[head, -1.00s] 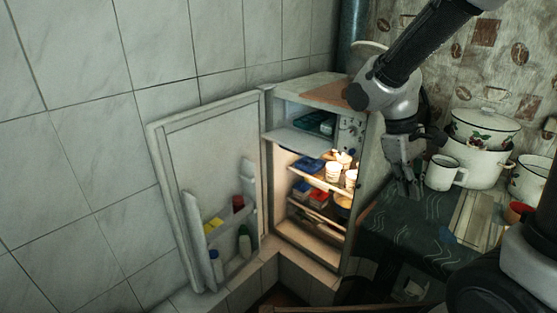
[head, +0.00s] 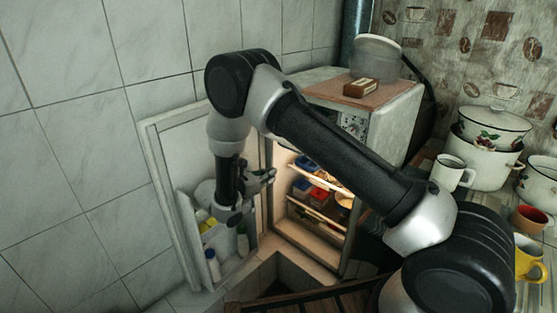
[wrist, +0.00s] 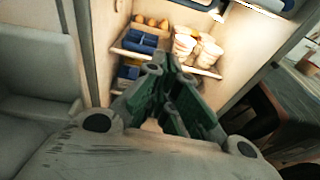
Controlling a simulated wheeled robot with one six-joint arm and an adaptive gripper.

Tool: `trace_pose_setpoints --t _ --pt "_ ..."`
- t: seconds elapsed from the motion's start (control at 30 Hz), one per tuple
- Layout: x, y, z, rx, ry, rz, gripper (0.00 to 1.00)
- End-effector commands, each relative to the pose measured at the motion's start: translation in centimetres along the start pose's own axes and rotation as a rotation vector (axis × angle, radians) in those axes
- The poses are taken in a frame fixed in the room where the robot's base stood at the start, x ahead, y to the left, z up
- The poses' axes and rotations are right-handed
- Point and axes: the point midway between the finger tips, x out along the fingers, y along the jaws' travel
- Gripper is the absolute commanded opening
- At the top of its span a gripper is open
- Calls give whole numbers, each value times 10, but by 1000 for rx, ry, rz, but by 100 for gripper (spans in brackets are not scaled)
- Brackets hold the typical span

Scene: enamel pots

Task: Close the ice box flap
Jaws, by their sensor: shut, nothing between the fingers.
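The small fridge stands open, its main door (head: 158,150) swung out to the left. The ice box flap is hidden behind my arm in the head view, so its angle cannot be told there. In the wrist view, a pale edge (wrist: 192,4) shows at the top, but I cannot tell whether it is the flap. My gripper (head: 270,176) is at the fridge opening, between the door and the lit shelves, pointing right. Its fingers are together and empty, and they also show in the wrist view (wrist: 168,66) in front of a shelf.
White cups (wrist: 195,46) and blue boxes (wrist: 140,42) stand on the fridge shelves. Bottles (head: 243,240) sit in the door rack. A brown box (head: 361,87) lies on the fridge top. Mugs (head: 453,172) and enamel pots (head: 484,160) crowd the right counter.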

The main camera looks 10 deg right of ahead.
Motion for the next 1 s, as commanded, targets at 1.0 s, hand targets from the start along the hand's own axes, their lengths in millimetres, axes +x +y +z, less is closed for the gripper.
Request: trace_pose_setpoints --t 1.0 --pt "86 2 44 -16 -17 5 0"
